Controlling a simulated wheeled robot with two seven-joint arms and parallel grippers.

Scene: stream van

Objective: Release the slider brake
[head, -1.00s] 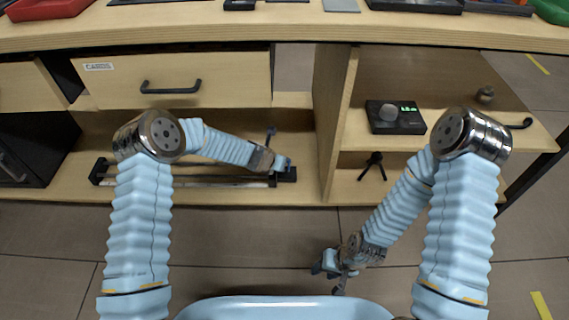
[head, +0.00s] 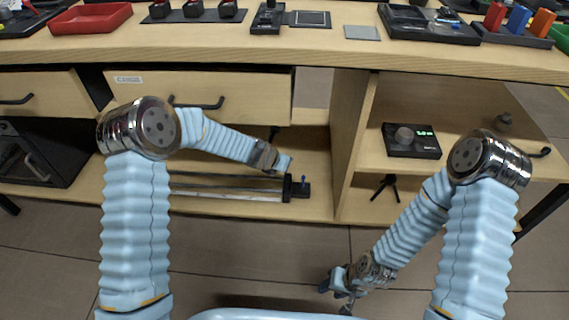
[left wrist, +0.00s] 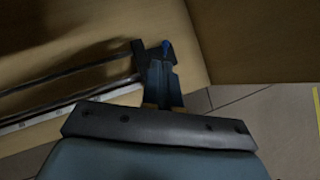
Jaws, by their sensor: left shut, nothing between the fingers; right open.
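The slider (head: 230,188) lies on the low shelf under the drawer, with two long rails and a dark end block (head: 297,188) at its right end. A small blue-topped lever (head: 304,181) stands on that end block; its blue tip also shows in the left wrist view (left wrist: 167,46). My left gripper (head: 287,164) is shut and empty, just above and behind the end block; in the left wrist view its fingers (left wrist: 160,72) reach up close to the lever. Whether they touch it I cannot tell. My right gripper (head: 338,288) is open and empty, low over the floor.
A vertical wooden panel (head: 351,150) stands right of the slider. A dark device with a knob and green display (head: 411,140) sits on the right shelf, with a small black tripod (head: 386,186) below.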

